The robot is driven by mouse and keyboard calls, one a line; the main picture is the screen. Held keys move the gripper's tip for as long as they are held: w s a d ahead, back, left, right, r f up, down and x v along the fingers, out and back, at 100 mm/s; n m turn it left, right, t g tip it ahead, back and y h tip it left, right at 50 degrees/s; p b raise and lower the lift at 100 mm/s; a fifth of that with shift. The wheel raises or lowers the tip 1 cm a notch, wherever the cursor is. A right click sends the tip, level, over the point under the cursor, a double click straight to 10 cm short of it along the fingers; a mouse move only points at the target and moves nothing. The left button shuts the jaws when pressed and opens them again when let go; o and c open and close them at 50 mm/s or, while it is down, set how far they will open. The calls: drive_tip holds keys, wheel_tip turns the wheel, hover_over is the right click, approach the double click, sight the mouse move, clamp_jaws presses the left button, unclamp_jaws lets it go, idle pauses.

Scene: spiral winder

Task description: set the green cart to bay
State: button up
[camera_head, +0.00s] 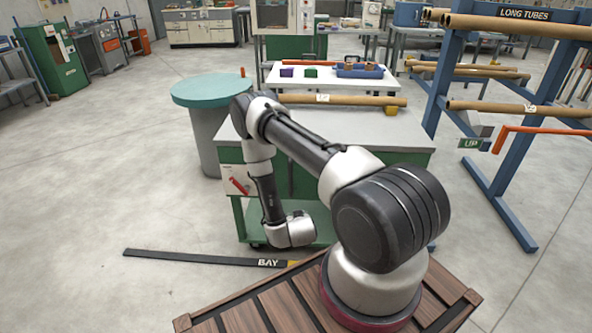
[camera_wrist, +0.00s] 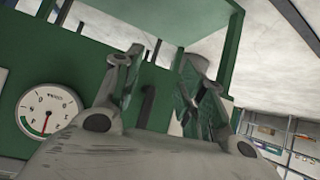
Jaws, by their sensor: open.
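The green cart (camera_head: 420,158) stands behind my arm in the head view. It has a grey top, green sides and a low green shelf. A black strip (camera_head: 190,256) lettered BAY lies on the floor in front of it, to the left. My arm reaches down at the cart's near side; the gripper's fingers are hidden there. In the wrist view my gripper (camera_wrist: 160,75) is open, fingers apart, with nothing clearly held. A dark upright bar (camera_wrist: 147,106) shows between the fingers; I cannot tell whether it touches them. Green framework (camera_wrist: 85,60) fills the view behind.
A white dial (camera_wrist: 47,112) with a red needle is at left in the wrist view. A white panel with a red lever (camera_head: 238,186) is at the cart's left. A round teal-topped table (camera_head: 205,90) stands left; a blue tube rack (camera_head: 470,110) stands right.

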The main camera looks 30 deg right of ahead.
drive_tip(key=w+d+r+t+h, duration=0.1)
drive_tip(key=w+r+t, duration=0.2)
drive_tip(key=w+r, duration=0.15)
drive_tip(key=t+h, duration=0.2)
drive_tip(key=t, duration=0.2)
approach(291, 171)
drive_tip(key=x, duration=1.1)
drive_tip(key=shift+w, duration=0.15)
drive_tip(key=shift+c, duration=0.2)
clamp_jaws()
